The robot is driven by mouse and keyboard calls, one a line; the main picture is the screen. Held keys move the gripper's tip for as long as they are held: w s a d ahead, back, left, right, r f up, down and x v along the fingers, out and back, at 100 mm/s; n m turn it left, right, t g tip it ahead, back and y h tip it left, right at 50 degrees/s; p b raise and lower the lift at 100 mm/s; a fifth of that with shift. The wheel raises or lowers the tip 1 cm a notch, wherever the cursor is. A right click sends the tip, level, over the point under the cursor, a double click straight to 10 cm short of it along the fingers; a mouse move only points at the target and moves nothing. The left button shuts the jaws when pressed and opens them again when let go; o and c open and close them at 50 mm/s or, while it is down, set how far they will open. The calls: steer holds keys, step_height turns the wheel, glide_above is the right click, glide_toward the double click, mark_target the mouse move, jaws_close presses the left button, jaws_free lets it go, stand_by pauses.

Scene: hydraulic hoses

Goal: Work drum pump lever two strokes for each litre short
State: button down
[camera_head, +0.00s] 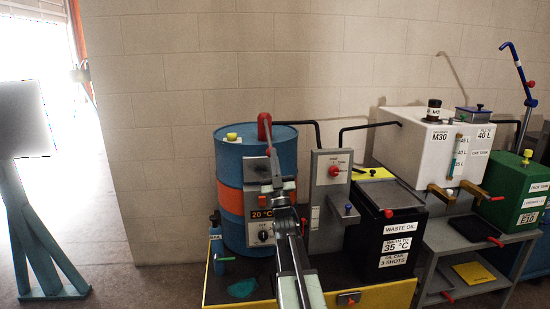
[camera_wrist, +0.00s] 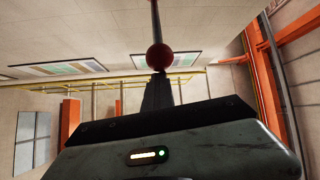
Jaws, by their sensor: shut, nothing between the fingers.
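A white tank (camera_head: 425,150) labelled M30 and 40 L stands at the right, with a sight glass (camera_head: 458,155) marked in litres; its level is too small to read surely. A blue drum (camera_head: 230,165) with an orange band stands left of centre. A red-ended lever or handle (camera_head: 264,125) shows in front of its top. In the wrist view a red ball (camera_wrist: 159,56) on a thin rod is just beyond my gripper (camera_wrist: 157,76). My gripper (camera_head: 274,182) is shut and empty, in front of the drum; whether it touches the red-ended part I cannot tell.
A blue-handled bent lever (camera_head: 519,72) rises at the far right. A black waste oil box (camera_head: 385,225), a green box (camera_head: 515,195) and a grey control panel (camera_head: 331,185) crowd the right. Floor at the left is clear beside a teal stand (camera_head: 40,240).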

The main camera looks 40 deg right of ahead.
steer(key=shift+w+a+f, duration=0.2)
steer(key=shift+w, duration=0.2)
